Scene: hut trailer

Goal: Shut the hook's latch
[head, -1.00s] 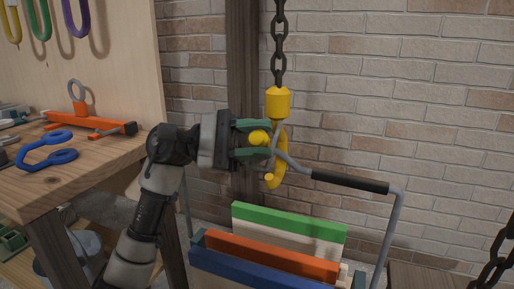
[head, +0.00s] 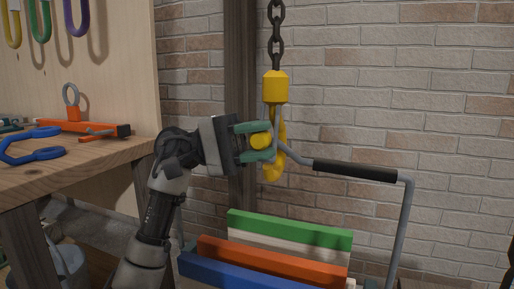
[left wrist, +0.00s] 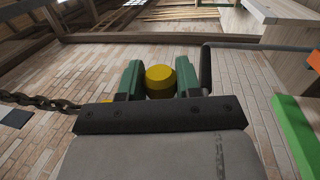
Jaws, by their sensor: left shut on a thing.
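The yellow hook (head: 281,167) hangs from a yellow block (head: 275,87) on a dark chain. A grey bail with a black grip (head: 354,171) reaches to the hook. My left gripper (head: 270,141) has its green fingers shut on a yellow knob (head: 260,141) at the hook's side. The knob (left wrist: 160,80) also shows between the fingers in the left wrist view. A thin grey bar, likely the latch (head: 277,118), stands nearly upright below the block. The fingers hide its lower part, so I cannot tell whether it meets the hook's tip. My right gripper is not in view.
Below the hook are long green (head: 290,229), orange (head: 270,257) and blue pieces in the bail's carrier. A wooden workbench (head: 95,168) with blue and orange tools is at left. A brick wall (head: 430,100) is behind; space right of the chain is clear.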

